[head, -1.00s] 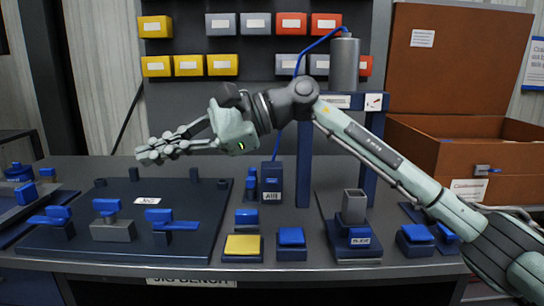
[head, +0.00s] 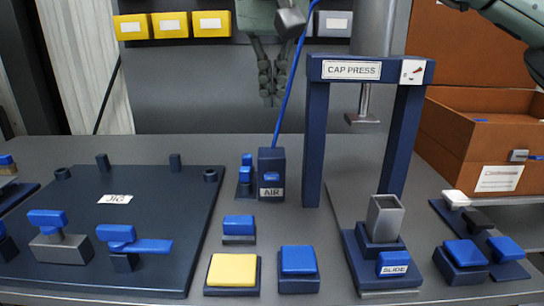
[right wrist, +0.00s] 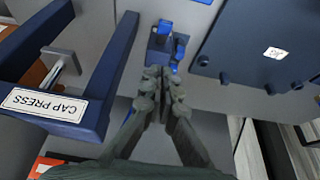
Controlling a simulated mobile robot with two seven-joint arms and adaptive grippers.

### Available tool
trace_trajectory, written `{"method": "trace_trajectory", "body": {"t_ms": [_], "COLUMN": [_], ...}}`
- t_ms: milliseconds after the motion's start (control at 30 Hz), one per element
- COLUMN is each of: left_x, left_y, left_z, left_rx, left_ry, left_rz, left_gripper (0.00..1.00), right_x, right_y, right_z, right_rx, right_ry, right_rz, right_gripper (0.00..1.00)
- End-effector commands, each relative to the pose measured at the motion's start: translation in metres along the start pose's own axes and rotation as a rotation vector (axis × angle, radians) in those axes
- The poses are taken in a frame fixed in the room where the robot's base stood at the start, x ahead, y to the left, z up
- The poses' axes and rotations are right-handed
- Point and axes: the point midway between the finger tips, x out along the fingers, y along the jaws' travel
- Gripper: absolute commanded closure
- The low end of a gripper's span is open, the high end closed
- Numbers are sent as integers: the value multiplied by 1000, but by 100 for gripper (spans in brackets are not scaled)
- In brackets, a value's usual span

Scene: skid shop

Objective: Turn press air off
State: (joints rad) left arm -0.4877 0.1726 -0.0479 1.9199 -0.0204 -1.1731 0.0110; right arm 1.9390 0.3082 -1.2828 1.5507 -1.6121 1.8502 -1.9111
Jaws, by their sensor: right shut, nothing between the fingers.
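The dark blue AIR block (head: 271,178), with a white AIR label and a small blue part on its front, stands on the bench left of the cap press (head: 352,70). A blue hose (head: 291,85) runs up from it. A small stand with blue parts (head: 245,176) is beside its left side. My right gripper (head: 271,100) points down above and behind the AIR block, shut and empty, apart from it. In the right wrist view its fingertips (right wrist: 164,74) are in front of the AIR block (right wrist: 158,50), partly covering it. My left gripper is not in view.
The press frame is close on the right of the block. A jig plate (head: 180,210) with blue clamps lies to the left. A yellow pad (head: 233,270) and blue-topped blocks (head: 298,262) stand in front. An orange-brown box (head: 500,140) is at the right.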

Motion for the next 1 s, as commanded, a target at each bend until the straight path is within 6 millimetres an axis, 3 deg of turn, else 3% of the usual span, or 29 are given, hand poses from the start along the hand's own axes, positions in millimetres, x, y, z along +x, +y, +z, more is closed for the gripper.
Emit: {"method": "trace_trajectory", "body": {"t_ms": [267, 700, 1000], "left_x": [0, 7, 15], "left_y": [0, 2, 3], "left_z": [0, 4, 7], "left_rx": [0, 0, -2], "left_ry": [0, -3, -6], "left_rz": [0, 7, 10], "left_gripper": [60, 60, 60], "right_x": [20, 107, 128], "right_y": [0, -1, -1], "right_z": [0, 6, 28], "right_rx": [1, -2, 1], "right_ry": [-3, -4, -2], "right_rz": [-1, -2, -2], "right_gripper": [100, 100, 100]}}
